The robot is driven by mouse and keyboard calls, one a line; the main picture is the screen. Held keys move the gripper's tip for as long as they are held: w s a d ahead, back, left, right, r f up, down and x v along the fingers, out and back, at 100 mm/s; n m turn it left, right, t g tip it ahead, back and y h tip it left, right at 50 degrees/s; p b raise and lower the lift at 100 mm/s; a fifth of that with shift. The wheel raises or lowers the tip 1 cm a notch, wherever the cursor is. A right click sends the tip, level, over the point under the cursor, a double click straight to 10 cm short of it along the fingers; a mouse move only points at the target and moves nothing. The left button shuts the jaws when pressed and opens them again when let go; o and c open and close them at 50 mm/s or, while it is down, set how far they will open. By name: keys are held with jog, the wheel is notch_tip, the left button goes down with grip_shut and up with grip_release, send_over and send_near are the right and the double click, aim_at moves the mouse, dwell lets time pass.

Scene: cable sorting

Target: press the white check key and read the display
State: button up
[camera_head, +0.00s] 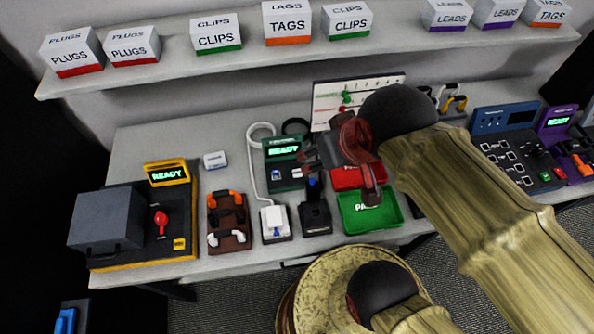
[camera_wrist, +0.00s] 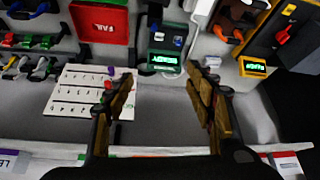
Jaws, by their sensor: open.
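The tester (camera_head: 284,163) is a dark green box on the bench. Its display (camera_head: 283,150) glows green and reads READY. A small white key (camera_head: 297,172) sits on its top face, right of a blue-and-white part (camera_head: 276,174). In the wrist view the display (camera_wrist: 163,62) and the white key (camera_wrist: 158,36) show upside down. My gripper (camera_head: 338,172) is open and empty, above the bench beside the tester's right side. In the wrist view its fingers (camera_wrist: 162,82) spread on either side of the display, apart from it. Contact with the key is not seen.
A green PASS tray (camera_head: 368,222) and a red FAIL tray (camera_head: 346,184) lie right of the tester. A white chart board (camera_head: 330,91) stands behind. A yellow READY unit (camera_head: 168,174) is at left. A shelf (camera_head: 165,64) with labelled boxes runs above the bench.

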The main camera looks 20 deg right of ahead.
jog(key=shift+c, duration=0.4)
grip_shut()
dwell(0.4)
dwell(1.2)
